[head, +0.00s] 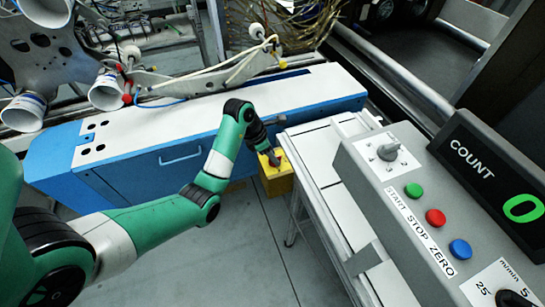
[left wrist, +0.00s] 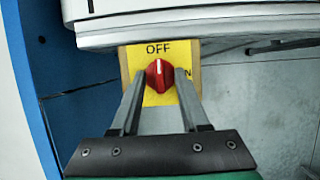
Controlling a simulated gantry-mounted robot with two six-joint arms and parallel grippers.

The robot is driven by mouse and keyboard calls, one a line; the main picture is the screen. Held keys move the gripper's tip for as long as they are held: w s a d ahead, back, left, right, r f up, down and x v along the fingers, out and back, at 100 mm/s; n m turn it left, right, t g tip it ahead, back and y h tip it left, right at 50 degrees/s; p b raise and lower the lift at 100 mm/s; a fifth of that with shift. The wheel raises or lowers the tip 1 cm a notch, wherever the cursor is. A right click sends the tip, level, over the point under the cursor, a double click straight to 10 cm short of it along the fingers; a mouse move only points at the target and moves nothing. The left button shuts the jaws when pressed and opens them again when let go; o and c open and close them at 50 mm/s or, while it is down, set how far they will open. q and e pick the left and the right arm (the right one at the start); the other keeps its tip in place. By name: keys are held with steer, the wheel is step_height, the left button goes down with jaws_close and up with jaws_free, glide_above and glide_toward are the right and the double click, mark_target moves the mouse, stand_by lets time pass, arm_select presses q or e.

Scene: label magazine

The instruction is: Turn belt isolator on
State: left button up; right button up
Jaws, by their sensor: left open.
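The white mark on the knob points up at the word OFF; the word ON at right is partly hidden by a finger. My left gripper (head: 271,158) reaches the box. In the left wrist view its two fingers are open, one on each side of the knob, with the knob between their tips. Whether they touch it I cannot tell. My right gripper is not in view.
A grey control panel (head: 372,160) with green, red and blue buttons and a COUNT display (head: 500,170) reading 0 stands at right. A blue and white cabinet (head: 150,150) lies behind my left arm. The white conveyor edge is just above the isolator plate.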

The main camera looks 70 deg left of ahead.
arm_select(q)
jaws_close()
stand_by(0.3)
